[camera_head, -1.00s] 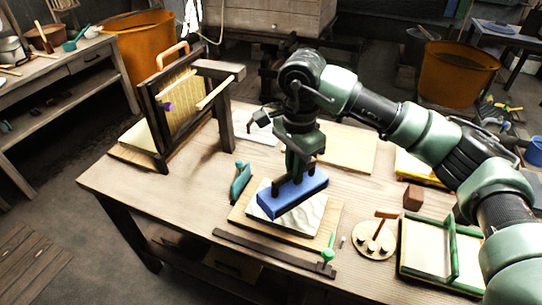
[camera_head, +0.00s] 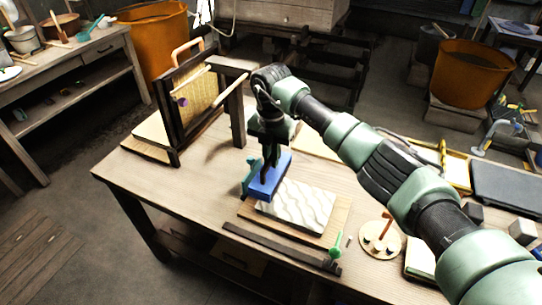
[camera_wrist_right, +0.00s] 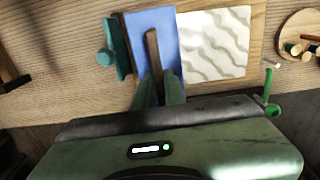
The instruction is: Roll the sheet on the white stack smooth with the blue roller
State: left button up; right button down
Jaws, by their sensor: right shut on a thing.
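My right gripper (camera_head: 268,168) is shut on the blue roller (camera_head: 272,180), a long blue block with a dark handle. The blue roller (camera_wrist_right: 153,43) is at the left edge of the white stack, next to the sheet. The sheet (camera_head: 300,206) on the white stack shows wavy ridges; it also shows in the right wrist view (camera_wrist_right: 212,45). I cannot tell whether the roller touches the sheet. The stack lies on a wooden board (camera_head: 335,232). My left gripper is not in view.
A teal tool (camera_head: 248,175) stands just left of the roller. A dark bar (camera_head: 280,248) and a green-handled tool (camera_head: 336,250) lie along the front. A dark frame with a mesh (camera_head: 195,110) stands at the back left. A round wooden disc (camera_head: 380,240) lies at right.

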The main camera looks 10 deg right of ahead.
jog(key=shift+s+d+r+p, duration=0.15)
jog(key=shift+s+d+p, duration=0.1)
jog(key=shift+d+p, duration=0.25)
jog(key=s+d+p, duration=0.8)
jog(key=s+d, duration=0.1)
jog(key=d, duration=0.4)
notch_tip(320, 180, down, 5)
jog(key=b, duration=0.3)
jog(key=shift+r+b, duration=0.1)
jog(key=shift+b, duration=0.3)
jog(key=shift+f+b, duration=0.5)
jog(key=shift+f, duration=0.15)
jog(key=shift+w+a, duration=0.1)
jog(key=shift+w, duration=0.05)
